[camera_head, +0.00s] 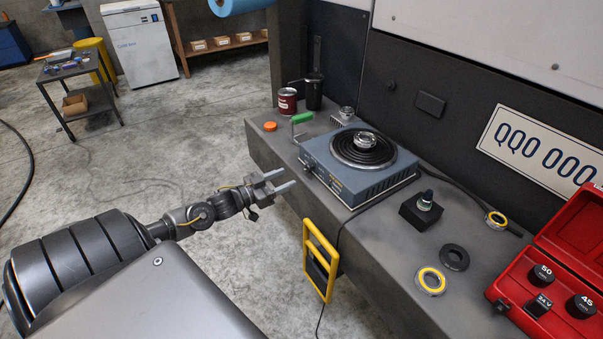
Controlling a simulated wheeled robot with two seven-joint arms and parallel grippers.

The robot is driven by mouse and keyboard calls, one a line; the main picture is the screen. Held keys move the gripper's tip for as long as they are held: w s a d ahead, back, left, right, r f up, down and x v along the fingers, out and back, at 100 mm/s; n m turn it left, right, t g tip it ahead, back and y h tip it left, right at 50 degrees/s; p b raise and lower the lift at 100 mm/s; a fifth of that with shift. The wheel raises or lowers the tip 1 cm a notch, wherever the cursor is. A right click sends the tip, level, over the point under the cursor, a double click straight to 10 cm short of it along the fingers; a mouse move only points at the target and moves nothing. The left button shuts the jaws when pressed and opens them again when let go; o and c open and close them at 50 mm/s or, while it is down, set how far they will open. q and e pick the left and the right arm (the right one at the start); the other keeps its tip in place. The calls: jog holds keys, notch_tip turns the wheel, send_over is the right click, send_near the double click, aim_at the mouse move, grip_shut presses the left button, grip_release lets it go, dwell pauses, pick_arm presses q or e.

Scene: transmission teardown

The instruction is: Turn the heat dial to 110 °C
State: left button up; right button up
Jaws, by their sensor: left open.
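A blue-grey hotplate (352,178) with a black coil stands on the grey bench. A small dark knob (307,165), which looks like the heat dial, is on its front-left side. Its markings and setting are too small to read. A shiny metal ring-shaped part (365,141) sits on the coil. My left gripper (287,181) is open and empty, off the bench's front edge. Its two fingers point toward the hotplate and are a short way left of the knob, apart from it. My right gripper is not in view.
A green-handled tool (301,118) and an orange cap (270,126) are by the hotplate's left corner. A red can (287,101) stands behind. A yellow frame (320,260) hangs on the bench front. An open red case (550,285) lies at right.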

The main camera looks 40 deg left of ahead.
aim_at(307, 170)
pick_arm(q)
jog(key=x, duration=0.5)
jog(key=shift+w+d, duration=0.1)
jog(key=shift+w, duration=0.3)
jog(key=shift+w+d+b, duration=0.25)
jog(key=shift+w+b, duration=0.05)
jog(key=shift+w, duration=0.35)
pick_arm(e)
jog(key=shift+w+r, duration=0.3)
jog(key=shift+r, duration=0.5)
pick_arm(q)
jog(key=shift+c, duration=0.2)
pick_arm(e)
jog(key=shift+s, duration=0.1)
pick_arm(q)
jog(key=c, duration=0.9)
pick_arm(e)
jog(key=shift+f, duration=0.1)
